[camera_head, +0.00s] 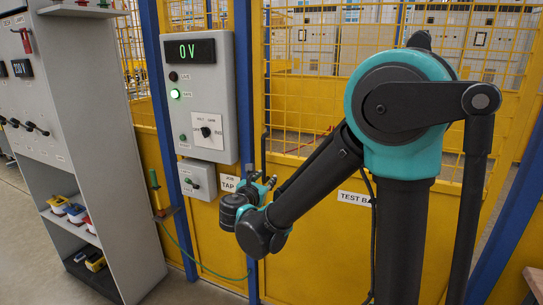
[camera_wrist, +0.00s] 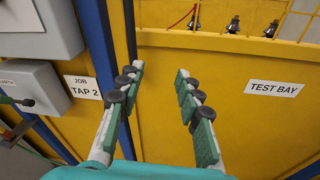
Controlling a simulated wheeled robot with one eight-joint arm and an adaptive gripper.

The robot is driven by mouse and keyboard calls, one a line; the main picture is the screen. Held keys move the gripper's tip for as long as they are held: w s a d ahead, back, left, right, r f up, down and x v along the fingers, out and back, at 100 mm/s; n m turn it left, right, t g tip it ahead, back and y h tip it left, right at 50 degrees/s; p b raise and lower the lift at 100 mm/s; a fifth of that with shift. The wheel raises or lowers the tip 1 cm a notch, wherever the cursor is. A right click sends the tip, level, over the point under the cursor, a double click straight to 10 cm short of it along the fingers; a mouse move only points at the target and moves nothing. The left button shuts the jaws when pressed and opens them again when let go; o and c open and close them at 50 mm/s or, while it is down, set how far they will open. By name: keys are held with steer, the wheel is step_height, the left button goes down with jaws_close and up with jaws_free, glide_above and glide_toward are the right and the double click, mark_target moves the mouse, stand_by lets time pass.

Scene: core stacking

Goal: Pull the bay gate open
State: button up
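The yellow bay gate (camera_head: 325,245) has a solid lower panel and mesh above, with a "TEST BAY" label (camera_head: 355,198). In the wrist view the gate panel (camera_wrist: 225,110) fills the right side, and it looks closed against the blue post (camera_wrist: 98,35). A dark vertical strip (camera_wrist: 130,28) runs along the gate's left edge; I cannot tell whether it is a handle or a gap. My gripper (camera_wrist: 159,72) is open and empty in front of the panel, its left finger overlapping the strip's lower end. In the head view my gripper (camera_head: 267,184) is beside the post, partly hidden by my arm.
A grey control box (camera_head: 205,95) reading "0 V" with a green lamp hangs left of the gate, above a smaller box (camera_head: 197,180). A green cable (camera_head: 190,255) hangs below. A grey shelf cabinet (camera_head: 85,150) stands at left. Blue posts frame the gate.

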mark_target(263, 154)
steer(key=a+r+n+t+y, duration=0.1)
steer(key=a+r+n+t, duration=0.15)
steer(key=a, duration=0.25)
steer(key=shift+n+g, duration=0.35)
steer(key=shift+g, duration=0.1)
steer(key=w+d, duration=0.1)
steer(key=w, duration=0.4)
steer(key=w+d, duration=0.1)
steer(key=w, duration=0.4)
steer(key=w+d, duration=0.1)
steer(key=w, duration=0.5)
steer(key=shift+f, duration=0.15)
steer(key=shift+d, duration=0.1)
jaws_close()
